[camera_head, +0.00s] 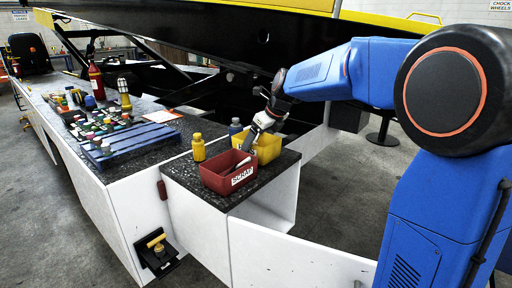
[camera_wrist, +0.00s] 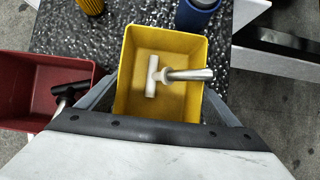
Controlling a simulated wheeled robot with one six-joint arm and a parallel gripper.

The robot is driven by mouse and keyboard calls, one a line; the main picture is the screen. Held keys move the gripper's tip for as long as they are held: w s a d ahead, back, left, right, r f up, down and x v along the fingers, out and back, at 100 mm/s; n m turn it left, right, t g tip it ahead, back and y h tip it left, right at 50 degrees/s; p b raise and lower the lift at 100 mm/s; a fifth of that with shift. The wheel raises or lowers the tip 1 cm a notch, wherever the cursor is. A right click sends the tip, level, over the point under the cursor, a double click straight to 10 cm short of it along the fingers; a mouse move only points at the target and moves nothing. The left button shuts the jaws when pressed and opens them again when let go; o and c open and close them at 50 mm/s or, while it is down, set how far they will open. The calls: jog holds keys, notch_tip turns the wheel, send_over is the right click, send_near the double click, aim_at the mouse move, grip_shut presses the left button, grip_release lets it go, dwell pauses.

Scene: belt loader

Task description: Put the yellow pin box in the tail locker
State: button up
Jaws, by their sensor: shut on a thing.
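The yellow pin box (camera_head: 268,150) is at the right end of the dark speckled counter, just behind the red bin. In the wrist view the yellow pin box (camera_wrist: 163,108) is open-topped and upright, with a silver T-shaped pin (camera_wrist: 175,75) inside. My gripper (camera_head: 257,128) reaches down at it from the right. In the wrist view its grey fingers (camera_wrist: 160,95) lie along the left and right sides of the box, shut on it. I cannot tell whether the box touches the counter. An open white compartment (camera_head: 272,208) under this counter end may be the tail locker.
The red bin (camera_head: 214,180) labelled SCRAP holds some tools close on the left. A yellow bottle (camera_head: 198,147) and a blue bottle (camera_head: 235,127) stand near the boxes. A blue tray (camera_head: 130,147) and several small items fill the longer counter. The loader's dark frame (camera_head: 190,45) hangs above.

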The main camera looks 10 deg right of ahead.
jog(key=shift+f, duration=0.6)
jog(key=o, duration=1)
jog(key=shift+f, duration=0.15)
